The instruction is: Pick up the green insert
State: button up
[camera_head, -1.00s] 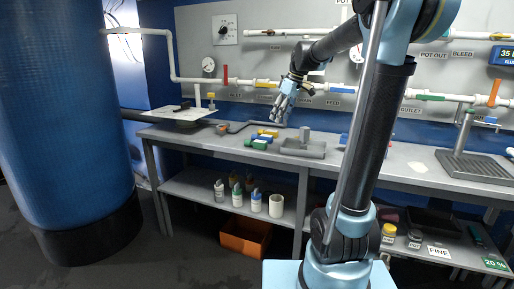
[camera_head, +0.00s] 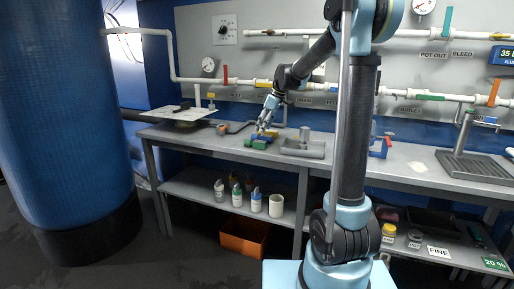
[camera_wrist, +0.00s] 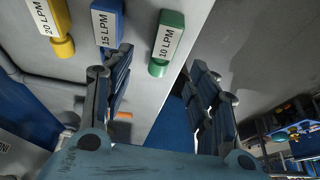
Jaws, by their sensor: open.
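The green insert (camera_wrist: 166,44), labelled 10 LPM, lies on the bench top near its front edge. It also shows in the head view (camera_head: 256,144), partly under my gripper. A blue insert (camera_wrist: 106,24) labelled 15 LPM lies beside it, and a yellow insert (camera_wrist: 56,26) labelled 20 LPM lies farther left in the wrist view. My gripper (camera_wrist: 160,90) is open and empty, with the green insert lying beyond the gap between its fingers. In the head view my gripper (camera_head: 264,128) hangs above the inserts. I cannot tell the exact gap between fingers and insert.
A grey tray (camera_head: 304,153) with a metal cylinder stands right of the inserts. A small orange-brown item (camera_head: 221,129) and a white board (camera_head: 180,113) are to the left. Pipes with valves run along the back wall. Bottles (camera_head: 237,194) stand on the lower shelf (camera_head: 320,210).

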aim_at(257, 141)
jog(key=shift+s+x, duration=0.15)
jog(key=shift+x, duration=1.85)
jog(key=shift+s+x, duration=0.15)
jog(key=shift+x, duration=1.8)
jog(key=c, duration=1.2)
